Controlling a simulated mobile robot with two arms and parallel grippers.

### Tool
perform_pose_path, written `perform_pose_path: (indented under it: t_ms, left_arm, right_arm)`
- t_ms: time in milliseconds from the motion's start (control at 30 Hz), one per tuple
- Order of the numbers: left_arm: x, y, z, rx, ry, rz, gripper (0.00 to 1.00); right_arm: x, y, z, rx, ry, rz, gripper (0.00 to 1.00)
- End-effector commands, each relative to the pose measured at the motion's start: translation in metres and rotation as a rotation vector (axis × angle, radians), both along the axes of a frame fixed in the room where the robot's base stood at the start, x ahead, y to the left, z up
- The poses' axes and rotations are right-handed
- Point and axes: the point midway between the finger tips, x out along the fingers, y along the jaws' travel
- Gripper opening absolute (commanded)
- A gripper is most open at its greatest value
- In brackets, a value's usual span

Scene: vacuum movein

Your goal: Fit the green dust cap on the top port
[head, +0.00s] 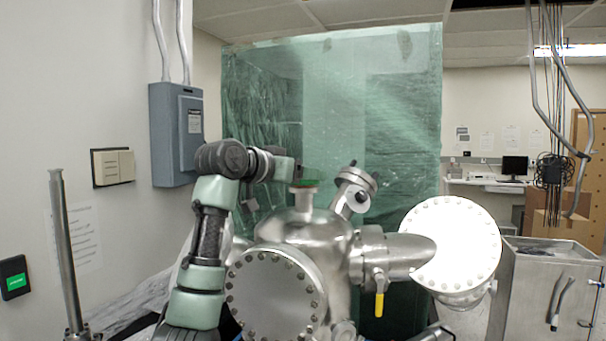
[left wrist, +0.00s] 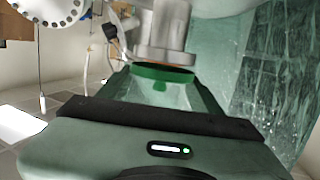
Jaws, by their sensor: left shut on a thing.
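The green dust cap (head: 306,183) sits at the mouth of the top port (head: 304,199) of the steel vacuum chamber (head: 305,232). My left gripper (head: 297,173) comes in from the left at cap height and is shut on the cap. In the left wrist view the green cap (left wrist: 160,74) lies between the fingers, lined up with the metal port flange (left wrist: 162,53). A thin dark line shows between cap and flange, and I cannot tell whether the cap is fully seated. My right gripper is not in view.
An angled port (head: 355,183) stands close to the right of the top port. A large round flange (head: 455,240) and a yellow-handled valve (head: 379,303) are further right. A grey wall box (head: 176,135) is behind my left arm. A green plastic curtain (head: 340,110) hangs behind.

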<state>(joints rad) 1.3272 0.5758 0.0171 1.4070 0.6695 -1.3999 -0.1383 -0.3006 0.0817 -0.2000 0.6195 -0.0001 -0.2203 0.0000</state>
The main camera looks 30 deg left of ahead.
Motion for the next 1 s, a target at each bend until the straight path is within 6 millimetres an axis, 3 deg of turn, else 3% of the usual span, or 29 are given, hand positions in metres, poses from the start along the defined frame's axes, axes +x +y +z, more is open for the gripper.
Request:
perform_pose_path:
  t_ms: [1000]
  left_arm:
    - [0.0002, 0.0002, -0.0049, 0.000, 0.000, 0.000, 0.20]
  right_arm:
    - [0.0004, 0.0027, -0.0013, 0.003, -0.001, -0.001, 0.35]
